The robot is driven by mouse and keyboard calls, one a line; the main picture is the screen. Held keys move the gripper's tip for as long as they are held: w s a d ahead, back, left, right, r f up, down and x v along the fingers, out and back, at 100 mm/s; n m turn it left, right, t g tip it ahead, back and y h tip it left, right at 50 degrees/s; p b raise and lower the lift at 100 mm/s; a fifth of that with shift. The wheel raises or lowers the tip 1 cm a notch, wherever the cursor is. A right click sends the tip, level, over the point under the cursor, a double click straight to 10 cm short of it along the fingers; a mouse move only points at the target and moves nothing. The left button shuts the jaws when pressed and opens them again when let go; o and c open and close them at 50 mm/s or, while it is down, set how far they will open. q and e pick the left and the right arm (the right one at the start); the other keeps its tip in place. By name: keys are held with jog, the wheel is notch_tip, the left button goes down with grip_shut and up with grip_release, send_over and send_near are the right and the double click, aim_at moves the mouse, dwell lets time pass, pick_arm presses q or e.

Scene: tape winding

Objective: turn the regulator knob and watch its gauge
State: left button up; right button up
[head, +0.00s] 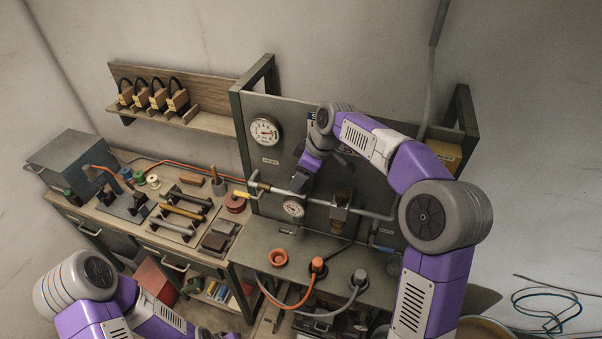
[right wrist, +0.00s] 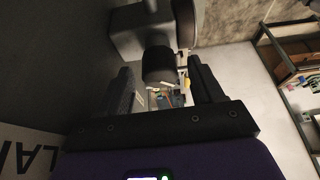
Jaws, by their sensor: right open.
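A large white-faced gauge (head: 264,132) is mounted on the upper left of the grey panel. A smaller round gauge (head: 293,209) sits on the pipe below. A regulator body with a dark knob (head: 343,196) stands on the pipe to its right. In the right wrist view, a dark cylindrical part (right wrist: 157,66), apparently a knob, shows ahead between the fingers of my right gripper (right wrist: 159,72). The gripper is open with gaps on both sides; I cannot tell its distance to that part. In the head view its fingers are hard to make out. My left gripper is not in view.
The bench below carries an orange ring-shaped part (head: 278,257) and plugs with hoses. A workbench (head: 150,238) with tools and spools is at left. Dark coiled cable (head: 545,318) lies at lower right.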

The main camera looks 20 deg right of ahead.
jog(key=v, duration=0.7)
jog(key=shift+r, duration=0.25)
jog(key=shift+s+d, duration=0.1)
jog(key=shift+d, duration=0.05)
dwell(1.3)
